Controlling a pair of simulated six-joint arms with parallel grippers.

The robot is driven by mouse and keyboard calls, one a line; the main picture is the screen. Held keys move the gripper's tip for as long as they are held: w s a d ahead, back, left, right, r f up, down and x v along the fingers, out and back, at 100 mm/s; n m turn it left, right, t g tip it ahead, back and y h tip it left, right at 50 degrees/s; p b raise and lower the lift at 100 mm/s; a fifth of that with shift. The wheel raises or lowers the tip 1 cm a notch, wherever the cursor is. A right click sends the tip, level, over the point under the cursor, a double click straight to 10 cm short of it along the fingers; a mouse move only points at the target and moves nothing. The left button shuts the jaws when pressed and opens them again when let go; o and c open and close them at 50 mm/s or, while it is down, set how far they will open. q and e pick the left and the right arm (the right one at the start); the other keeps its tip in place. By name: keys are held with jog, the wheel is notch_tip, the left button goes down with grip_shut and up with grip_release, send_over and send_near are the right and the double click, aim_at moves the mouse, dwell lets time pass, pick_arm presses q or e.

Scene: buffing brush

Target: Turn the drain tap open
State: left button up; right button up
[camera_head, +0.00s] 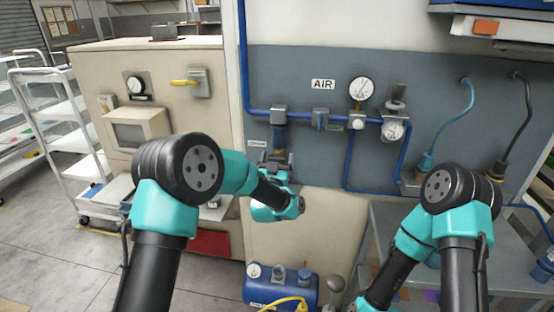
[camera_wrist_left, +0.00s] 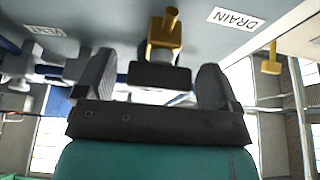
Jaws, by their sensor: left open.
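The drain tap (camera_wrist_left: 164,38) is a yellow fitting with a round stub. It shows at the top middle of the left wrist view, beside a white DRAIN label (camera_wrist_left: 235,19). My left gripper (camera_wrist_left: 157,62) is open, with one grey finger on each side of the picture's middle. The tap appears beyond and between the fingers, and no contact shows. A dark block (camera_wrist_left: 160,76) shows between the fingers; I cannot tell whether it belongs to the tap. In the head view the left gripper is by the wall panel below the blue pipe, and my arm partly covers that area. My right gripper is out of frame.
Blue air pipes (camera_head: 300,117) with gauges (camera_head: 361,89) run along the grey panel. A blue tank (camera_head: 281,287) stands on the floor below. A beige cabinet (camera_head: 155,60) with a yellow lever (camera_head: 183,82) is at left. A grey workbench (camera_head: 400,215) is at right.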

pick_arm(q)
jog(key=shift+w, duration=0.15)
jog(key=shift+c, duration=0.2)
jog(key=c, duration=0.9)
jog(key=shift+n+y, duration=1)
jog(key=shift+n, duration=1.2)
jog(key=o, duration=0.9)
jog(key=shift+o, duration=0.2)
jog(key=v, duration=1.7)
jog(key=shift+s, duration=0.25)
